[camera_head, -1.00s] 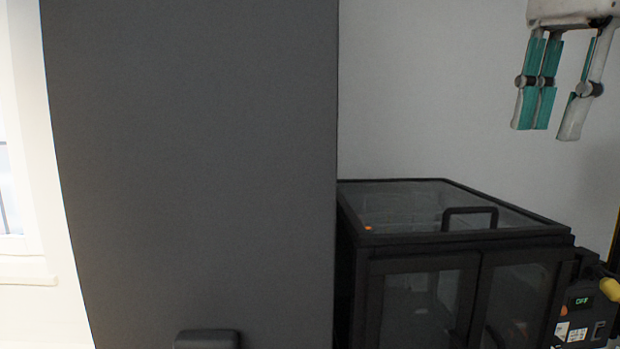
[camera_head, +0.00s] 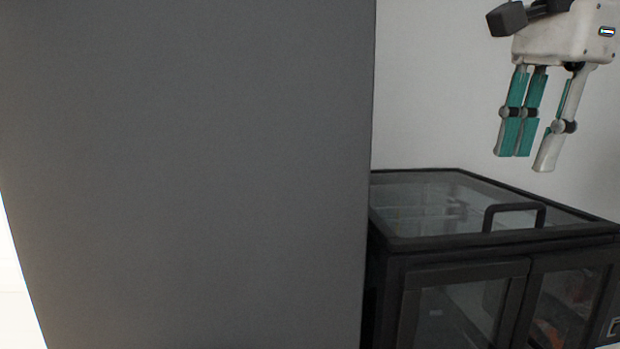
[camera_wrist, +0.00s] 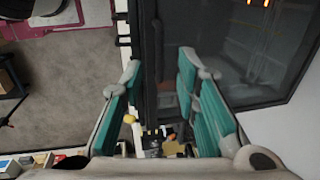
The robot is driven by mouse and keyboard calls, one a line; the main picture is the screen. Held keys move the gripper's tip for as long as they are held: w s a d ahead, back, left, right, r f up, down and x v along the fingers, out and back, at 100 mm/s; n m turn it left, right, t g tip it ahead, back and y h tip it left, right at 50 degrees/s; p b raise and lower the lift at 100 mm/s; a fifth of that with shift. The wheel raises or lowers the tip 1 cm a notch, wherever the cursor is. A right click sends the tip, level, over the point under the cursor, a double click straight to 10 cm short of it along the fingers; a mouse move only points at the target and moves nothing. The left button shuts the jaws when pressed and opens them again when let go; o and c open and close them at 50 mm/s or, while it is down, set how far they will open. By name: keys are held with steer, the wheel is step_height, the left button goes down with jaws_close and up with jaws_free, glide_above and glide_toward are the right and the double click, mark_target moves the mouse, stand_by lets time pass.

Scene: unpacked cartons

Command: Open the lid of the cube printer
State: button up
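The cube printer (camera_head: 430,258) is a black-framed box with glass panels at the lower right of the head view. Its glass lid (camera_head: 420,205) lies flat and shut on top. A black handle (camera_head: 514,208) stands up near the lid's front edge. My gripper (camera_head: 530,162) hangs above the printer with fingers pointing down, white with teal pads. It is open, empty and apart from the handle. In the wrist view, my gripper's fingers (camera_wrist: 165,85) are spread, with the dark lid glass (camera_wrist: 225,45) beyond and to the right.
A large dark grey panel (camera_head: 190,170) fills the left of the head view and hides the printer's left side. A pale wall (camera_head: 440,90) stands behind. In the wrist view, grey floor (camera_wrist: 65,90) and a pink-edged thing (camera_wrist: 95,12) lie to the left.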

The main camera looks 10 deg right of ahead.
mark_target(514, 207)
steer(key=f, duration=0.3)
steer(key=w+f, duration=0.1)
steer(key=f, duration=0.1)
steer(key=shift+f, duration=0.4)
jaws_close()
